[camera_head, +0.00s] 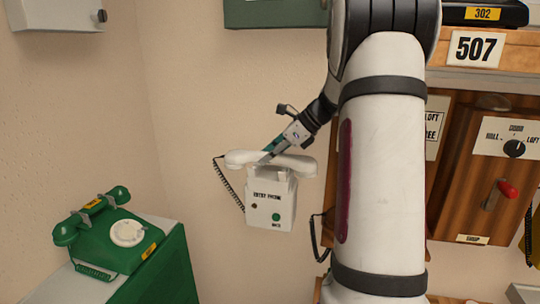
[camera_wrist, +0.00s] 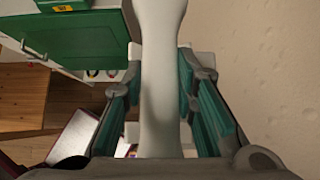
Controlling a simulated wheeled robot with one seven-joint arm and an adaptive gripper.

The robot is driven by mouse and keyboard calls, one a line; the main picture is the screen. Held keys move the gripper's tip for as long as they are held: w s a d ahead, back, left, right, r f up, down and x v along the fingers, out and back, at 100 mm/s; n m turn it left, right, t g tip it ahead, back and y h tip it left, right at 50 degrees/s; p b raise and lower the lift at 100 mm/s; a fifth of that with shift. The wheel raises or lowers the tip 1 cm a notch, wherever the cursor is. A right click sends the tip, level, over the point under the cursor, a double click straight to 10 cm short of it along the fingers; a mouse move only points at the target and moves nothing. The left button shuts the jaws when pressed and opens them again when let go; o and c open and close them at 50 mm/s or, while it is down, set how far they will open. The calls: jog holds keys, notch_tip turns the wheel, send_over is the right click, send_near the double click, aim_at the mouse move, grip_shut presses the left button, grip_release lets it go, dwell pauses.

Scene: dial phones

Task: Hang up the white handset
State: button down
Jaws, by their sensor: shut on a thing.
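The white handset (camera_head: 296,163) lies across the top of the white entry phone (camera_head: 270,205) on the wall in the head view. Its coiled black cord hangs at the left of the phone. My gripper (camera_head: 272,154) reaches down from the upper right and is shut on the middle of the handset. In the wrist view the handset (camera_wrist: 161,75) runs lengthwise between the teal-padded fingers of my gripper (camera_wrist: 161,100). The phone's body lies behind it there. I cannot tell whether the handset rests fully in its cradle.
A green dial phone (camera_head: 118,236) stands on a green cabinet (camera_head: 172,272) at the lower left. Wooden panels with a dial (camera_head: 513,148) and a red-knobbed lever (camera_head: 506,189) are at the right, behind my arm. The wall between the green and white phones is bare.

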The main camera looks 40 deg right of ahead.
jog(key=shift+f+b, duration=0.3)
jog(key=shift+f, duration=0.7)
dwell(0.3)
jog(key=c, duration=1.2)
grip_release()
notch_tip(320, 180, up, 10)
jog(key=shift+f, duration=0.25)
jog(key=shift+r, duration=0.25)
